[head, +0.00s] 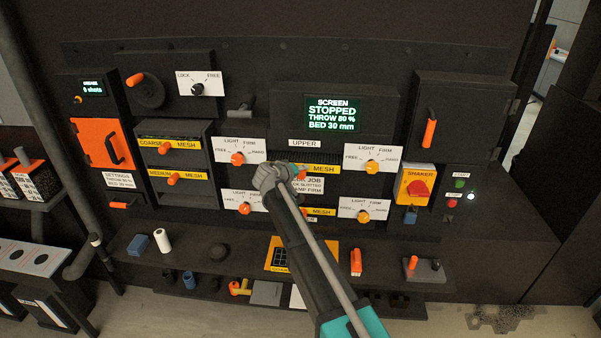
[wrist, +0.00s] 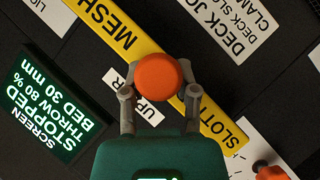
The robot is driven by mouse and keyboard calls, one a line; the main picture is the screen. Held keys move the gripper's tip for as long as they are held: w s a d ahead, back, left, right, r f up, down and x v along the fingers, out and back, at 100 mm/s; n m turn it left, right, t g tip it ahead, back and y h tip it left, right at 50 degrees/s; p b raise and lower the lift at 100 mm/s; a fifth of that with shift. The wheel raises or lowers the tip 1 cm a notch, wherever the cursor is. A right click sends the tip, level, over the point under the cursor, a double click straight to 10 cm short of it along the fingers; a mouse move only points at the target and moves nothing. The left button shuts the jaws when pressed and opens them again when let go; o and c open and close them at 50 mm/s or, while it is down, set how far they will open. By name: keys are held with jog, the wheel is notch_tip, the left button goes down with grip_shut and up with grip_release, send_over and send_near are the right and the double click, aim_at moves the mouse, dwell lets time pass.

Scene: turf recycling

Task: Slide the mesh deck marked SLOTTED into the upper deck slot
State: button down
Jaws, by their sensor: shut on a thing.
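The SLOTTED mesh deck has a yellow front bar (head: 325,169) under the UPPER sign (head: 304,143), at the upper deck slot. The bar also shows in the wrist view (wrist: 112,28), with a round orange knob (wrist: 158,76). My gripper (wrist: 159,93) is shut on that knob, one finger on each side. In the head view my gripper (head: 292,174) is at the bar's left part and hides some of its lettering. A strip of dark mesh (head: 308,156) shows above the bar. How deep the deck sits in the slot is unclear.
White dial plates with orange knobs flank the slots, such as upper left (head: 238,150) and upper right (head: 372,158). Another yellow MESH bar (head: 320,211) is below. A left rack holds COARSE (head: 184,144) and MEDIUM (head: 190,176) decks. A ledge (head: 210,250) with loose items runs below.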

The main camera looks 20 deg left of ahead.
aim_at(299, 164)
jog(key=shift+w+a, duration=0.2)
jog(key=shift+w, duration=0.55)
jog(key=shift+w+a, duration=0.15)
jog(key=shift+w, duration=0.65)
jog(key=shift+w+a, duration=0.2)
jog(key=shift+w, duration=0.55)
dwell(0.8)
jog(key=shift+c, duration=1.5)
grip_release()
jog(key=shift+s, duration=0.2)
jog(key=s+d, duration=0.2)
jog(key=s, duration=0.8)
jog(key=shift+d, duration=0.3)
